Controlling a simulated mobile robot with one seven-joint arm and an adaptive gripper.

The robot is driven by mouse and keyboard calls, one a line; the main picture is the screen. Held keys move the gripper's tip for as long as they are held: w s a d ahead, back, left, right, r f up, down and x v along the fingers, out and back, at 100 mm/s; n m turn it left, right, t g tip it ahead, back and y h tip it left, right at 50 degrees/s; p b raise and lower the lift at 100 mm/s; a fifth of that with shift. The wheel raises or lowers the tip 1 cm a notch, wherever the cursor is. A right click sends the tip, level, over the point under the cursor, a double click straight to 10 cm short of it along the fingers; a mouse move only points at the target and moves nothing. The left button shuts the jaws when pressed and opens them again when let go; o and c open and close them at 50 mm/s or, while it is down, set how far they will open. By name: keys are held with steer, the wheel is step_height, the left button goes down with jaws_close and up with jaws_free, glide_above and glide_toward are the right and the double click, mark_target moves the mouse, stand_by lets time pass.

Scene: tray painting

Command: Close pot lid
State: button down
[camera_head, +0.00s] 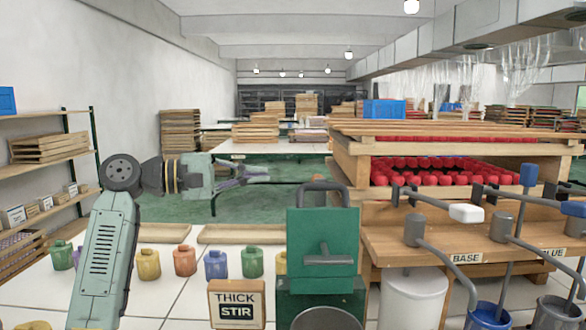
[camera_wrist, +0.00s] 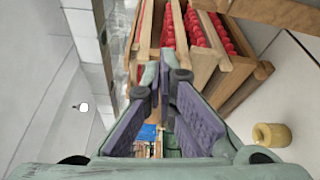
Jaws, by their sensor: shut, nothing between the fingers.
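A green pot (camera_head: 290,300) stands at the bottom centre of the head view, with a round grey disc on its front. A green panel with a grey bar handle, which looks like its lid (camera_head: 340,225), stands upright above it, raised rather than lying flat. My gripper (camera_head: 268,178) is up and to the left of the lid, in the air and apart from it. In the wrist view my gripper (camera_wrist: 163,72) is shut with nothing between its fingers. The pot and lid cannot be made out in the wrist view.
A "THICK STIR" sign (camera_head: 236,304) stands left of the pot. Several coloured jars (camera_head: 185,261) line the white table behind it. A wooden bench (camera_head: 440,245) with grey levers, a white bucket (camera_head: 414,298) and blue bucket (camera_head: 487,317) are at right. Wooden racks stand behind.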

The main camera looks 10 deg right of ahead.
steer(key=s+d+p, duration=0.2)
steer(key=d+p, duration=0.2)
steer(key=d, duration=0.5)
steer(key=shift+s+r, duration=0.15)
steer(key=shift+s, duration=0.25)
steer(key=shift+s, duration=0.15)
